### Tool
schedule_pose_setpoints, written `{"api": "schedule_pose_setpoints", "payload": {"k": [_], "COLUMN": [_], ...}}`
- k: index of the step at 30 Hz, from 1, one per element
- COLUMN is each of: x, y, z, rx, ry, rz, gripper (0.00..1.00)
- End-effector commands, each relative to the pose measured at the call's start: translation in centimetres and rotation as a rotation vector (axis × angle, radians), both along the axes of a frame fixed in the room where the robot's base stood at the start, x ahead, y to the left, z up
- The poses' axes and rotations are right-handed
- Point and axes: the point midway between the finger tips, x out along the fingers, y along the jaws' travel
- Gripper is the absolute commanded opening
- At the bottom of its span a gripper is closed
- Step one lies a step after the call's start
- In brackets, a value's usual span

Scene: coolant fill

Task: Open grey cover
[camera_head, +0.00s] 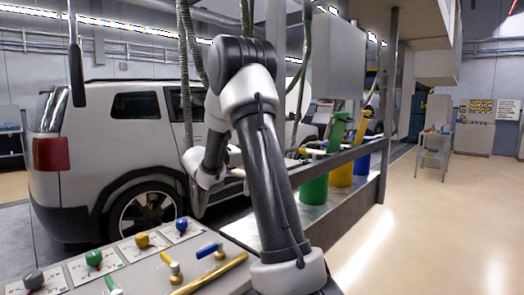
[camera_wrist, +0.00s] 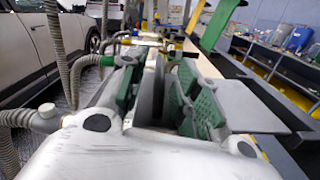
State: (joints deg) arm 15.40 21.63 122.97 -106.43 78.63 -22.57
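In the wrist view a flat grey plate (camera_wrist: 245,108) lies level just right of my gripper, and it looks like the grey cover. Its near left part is hidden by the right finger. My gripper (camera_wrist: 155,98) has green finger pads set apart, with a dark upright strip between them. I cannot tell whether that strip is part of the cover or whether a finger touches the plate. In the head view my arm hides the gripper and the grey cover.
Raised green (camera_head: 338,132) and yellow (camera_head: 362,126) lids stand above a green bin (camera_head: 313,190) and a yellow bin (camera_head: 341,172). A blue bin (camera_head: 362,164) is beyond. A knob panel (camera_head: 130,268) is in front. A silver car (camera_head: 110,130) stands left; the right floor is clear.

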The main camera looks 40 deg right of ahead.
Motion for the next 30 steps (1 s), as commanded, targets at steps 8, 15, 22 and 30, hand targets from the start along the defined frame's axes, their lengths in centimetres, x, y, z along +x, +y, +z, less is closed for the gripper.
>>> {"api": "schedule_pose_setpoints", "payload": {"k": [8,15,22,30], "x": [0.3,0.4,0.4,0.4], "y": [-4.1,-4.8,-4.7,-4.7], "z": [0.0,0.0,0.0,0.0], "rx": [-0.001,0.000,0.000,0.000], "ry": [-0.001,-0.001,-0.001,-0.001], "rz": [-0.002,0.000,0.000,0.000], "gripper": [0.32,0.32,0.12,0.00]}}
